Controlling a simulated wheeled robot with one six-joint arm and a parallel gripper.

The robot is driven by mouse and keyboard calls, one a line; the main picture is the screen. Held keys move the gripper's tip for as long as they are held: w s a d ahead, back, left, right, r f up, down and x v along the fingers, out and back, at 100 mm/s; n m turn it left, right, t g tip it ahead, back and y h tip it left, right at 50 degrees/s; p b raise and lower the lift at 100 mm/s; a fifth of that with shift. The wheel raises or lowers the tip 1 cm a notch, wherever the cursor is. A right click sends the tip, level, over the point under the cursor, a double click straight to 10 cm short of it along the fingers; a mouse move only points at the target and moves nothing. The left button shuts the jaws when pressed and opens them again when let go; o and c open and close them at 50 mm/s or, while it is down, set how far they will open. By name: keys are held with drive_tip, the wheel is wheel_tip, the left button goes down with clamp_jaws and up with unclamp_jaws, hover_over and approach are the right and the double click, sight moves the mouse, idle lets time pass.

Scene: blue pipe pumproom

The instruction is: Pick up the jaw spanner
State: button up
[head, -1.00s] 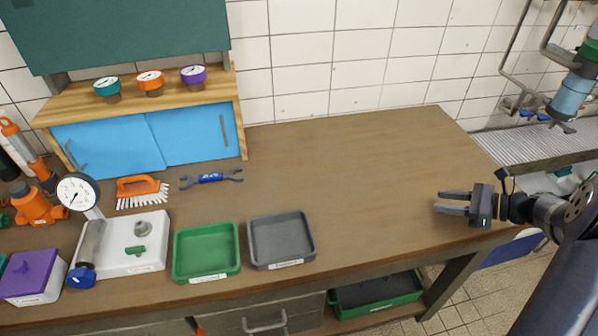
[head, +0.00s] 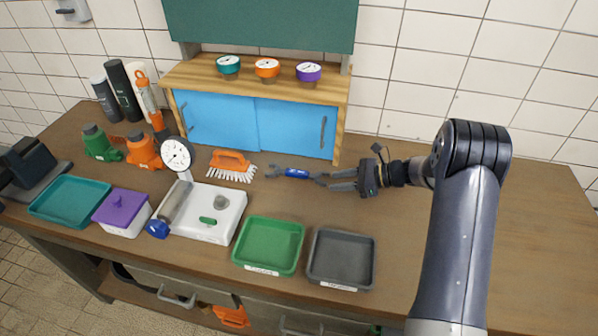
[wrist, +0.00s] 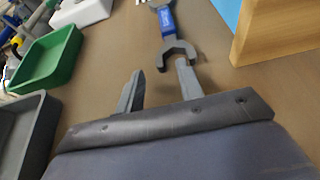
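The jaw spanner (head: 297,173) lies flat on the workbench in front of the blue cabinet, with a blue middle and grey open jaws at both ends. My gripper (head: 334,181) is at its right end, with its fingers pointing left along the bench. In the wrist view the spanner (wrist: 168,28) is ahead of the fingers, its near jaw close to the right fingertip; I cannot tell whether they touch. My gripper (wrist: 160,68) is open, with a gap between the fingers and nothing held.
An orange brush (head: 232,164) lies left of the spanner. The blue-doored cabinet (head: 250,125) stands behind it. A green tray (head: 268,246) and a grey tray (head: 341,258) sit in front. A white scale-like device (head: 207,211) with a dial is further left.

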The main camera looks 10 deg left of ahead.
drive_tip(key=x, duration=0.2)
drive_tip(key=shift+a, duration=0.4)
drive_tip(key=shift+d, duration=0.1)
clamp_jaws()
